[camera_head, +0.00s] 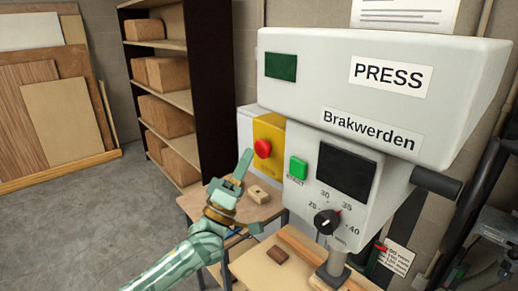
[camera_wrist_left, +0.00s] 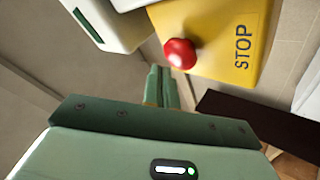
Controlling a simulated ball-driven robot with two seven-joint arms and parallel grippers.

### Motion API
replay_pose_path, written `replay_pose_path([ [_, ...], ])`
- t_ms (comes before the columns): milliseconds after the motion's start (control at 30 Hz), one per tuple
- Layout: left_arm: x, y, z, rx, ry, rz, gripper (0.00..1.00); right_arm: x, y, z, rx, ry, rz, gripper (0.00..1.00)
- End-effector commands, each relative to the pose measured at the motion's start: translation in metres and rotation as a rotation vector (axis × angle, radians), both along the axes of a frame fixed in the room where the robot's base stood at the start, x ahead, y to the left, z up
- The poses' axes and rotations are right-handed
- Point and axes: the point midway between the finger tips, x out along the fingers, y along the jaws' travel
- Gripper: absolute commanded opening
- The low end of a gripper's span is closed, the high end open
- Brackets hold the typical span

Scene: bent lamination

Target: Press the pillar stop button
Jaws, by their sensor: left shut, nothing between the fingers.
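The red stop button (camera_head: 263,149) sits on a yellow panel (camera_head: 272,131) on the pillar, left of the press head. In the left wrist view the red button (camera_wrist_left: 180,53) bulges from the yellow panel (camera_wrist_left: 222,30) marked STOP. My left gripper (camera_head: 244,163) is shut and empty, its fingertips just left of and slightly below the button in the head view. In the wrist view the closed fingertips (camera_wrist_left: 161,72) are close to the button; I cannot tell whether they touch it. My right gripper is not in view.
A green START button (camera_head: 298,168) and a dial (camera_head: 327,221) are on the grey press (camera_head: 380,85) to the right. A wooden bench (camera_head: 203,207) with small blocks stands below. Shelves (camera_head: 165,90) with boxes stand behind. Open floor lies at left.

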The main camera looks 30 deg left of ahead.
Motion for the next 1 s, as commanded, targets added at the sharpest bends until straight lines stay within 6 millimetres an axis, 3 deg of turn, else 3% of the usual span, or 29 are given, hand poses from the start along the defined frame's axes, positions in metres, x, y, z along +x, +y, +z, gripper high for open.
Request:
replay_pose_path([
  [267,-0.002,0.001,0.0,0.001,0.001,0.0,0.0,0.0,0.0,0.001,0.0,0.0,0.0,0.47],
  [700,-0.04,0.016,0.0,0.002,0.002,0.0,0.0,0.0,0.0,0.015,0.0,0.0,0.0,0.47],
  [1000,-0.046,0.019,0.0,0.0,-0.001,0.0,0.0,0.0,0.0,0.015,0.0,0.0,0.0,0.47],
])
